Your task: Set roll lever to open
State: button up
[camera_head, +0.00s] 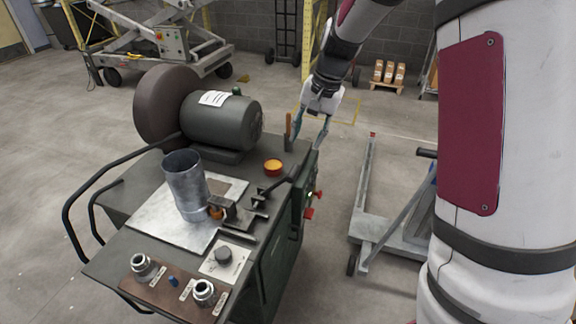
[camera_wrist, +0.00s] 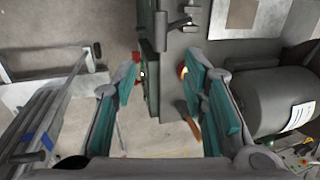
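A grey-green bench machine (camera_head: 262,262) fills the middle of the head view. A dark angled lever (camera_head: 272,188) rises from the clamp-like fixture on its top; a dark lever-like bar (camera_wrist: 180,22) also shows at the top of the wrist view. An upright orange-brown handle (camera_head: 288,124) stands at the machine's rear right corner; it also shows in the wrist view (camera_wrist: 190,122). I cannot tell which is the roll lever. My gripper (camera_head: 307,143) is open and empty above the rear right edge, its teal fingers apart in the wrist view (camera_wrist: 160,62).
A metal cylinder (camera_head: 186,185) stands on the machine's plate, with a motor (camera_head: 222,125) behind it. An orange-topped round part (camera_head: 273,168) sits near the lever. Red knobs (camera_head: 309,213) stick out of the right side. A grey cart (camera_head: 378,228) stands on the floor at right.

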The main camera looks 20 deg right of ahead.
aim_at(296, 168)
jog(key=x, duration=1.3)
jog(key=shift+f, duration=0.2)
jog(key=shift+s, duration=0.1)
grip_shut()
